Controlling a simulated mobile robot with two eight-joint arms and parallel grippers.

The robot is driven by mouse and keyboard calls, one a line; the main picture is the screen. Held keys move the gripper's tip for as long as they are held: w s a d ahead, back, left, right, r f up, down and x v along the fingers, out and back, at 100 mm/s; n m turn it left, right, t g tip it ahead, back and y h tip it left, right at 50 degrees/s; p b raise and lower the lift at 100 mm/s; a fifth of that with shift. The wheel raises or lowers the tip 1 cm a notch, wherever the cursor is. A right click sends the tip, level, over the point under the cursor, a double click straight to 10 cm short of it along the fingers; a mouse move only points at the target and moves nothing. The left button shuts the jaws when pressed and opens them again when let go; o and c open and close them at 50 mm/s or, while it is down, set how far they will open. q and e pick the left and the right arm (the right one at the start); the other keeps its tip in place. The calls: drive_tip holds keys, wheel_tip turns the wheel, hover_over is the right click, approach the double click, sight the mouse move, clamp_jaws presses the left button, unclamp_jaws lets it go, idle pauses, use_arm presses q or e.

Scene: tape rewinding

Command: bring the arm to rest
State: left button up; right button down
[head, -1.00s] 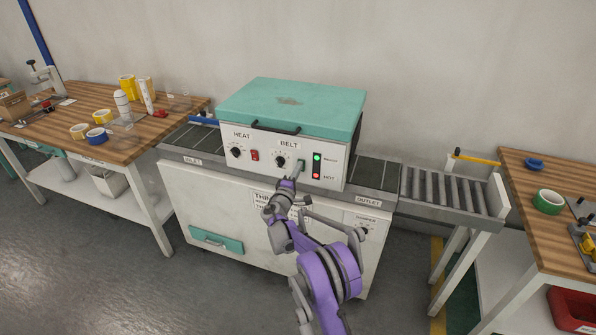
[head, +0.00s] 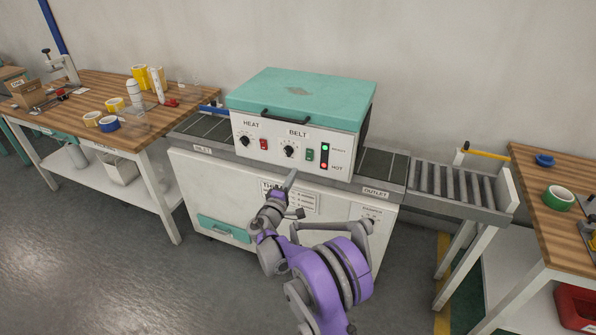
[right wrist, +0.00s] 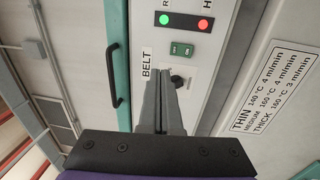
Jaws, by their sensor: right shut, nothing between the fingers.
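My right gripper (head: 290,178) is shut and empty. In the head view it stands in front of the machine's front, just below the control panel. It also shows in the right wrist view (right wrist: 161,75), pointing at the panel near the BELT knob (right wrist: 178,81). The machine (head: 298,90) has a teal lid and a white panel with a HEAT knob (head: 244,141), a red switch (head: 263,144) and a green switch (head: 310,154). The green switch also shows in the right wrist view (right wrist: 182,50). The green (head: 325,148) and red (head: 325,166) lamps are lit. My left gripper is not in view.
A wooden table (head: 85,85) with yellow and blue tape rolls stands at the left. A roller conveyor (head: 450,188) leads from the outlet to a right table (head: 540,190) with a green tape roll (head: 558,198). The floor at front left is free.

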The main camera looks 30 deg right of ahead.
drive_tip(key=shift+s+a, duration=0.3)
drive_tip(key=shift+a, duration=0.05)
drive_tip(key=shift+r, duration=0.1)
drive_tip(key=s+a+r+m+g+y+p, duration=0.1)
drive_tip(key=s+r+m+g+y+p, duration=0.15)
drive_tip(key=s, duration=0.65)
drive_tip(key=s+a+r+m+g+y+p, duration=0.1)
drive_tip(key=s+r+m+g+y, duration=0.15)
drive_tip(key=s, duration=0.55)
drive_tip(key=s+a+f+m+g+y+p, duration=0.1)
drive_tip(key=s+a+y, duration=0.4)
drive_tip(key=s, duration=0.7)
drive_tip(key=s+a+f+m+g+y+p, duration=0.1)
drive_tip(key=s+a+y, duration=0.3)
drive_tip(key=s+a, duration=0.6)
drive_tip(key=shift+s+f+m+y+p, duration=0.35)
drive_tip(key=shift+s+f+m, duration=0.2)
drive_tip(key=shift+s, duration=0.45)
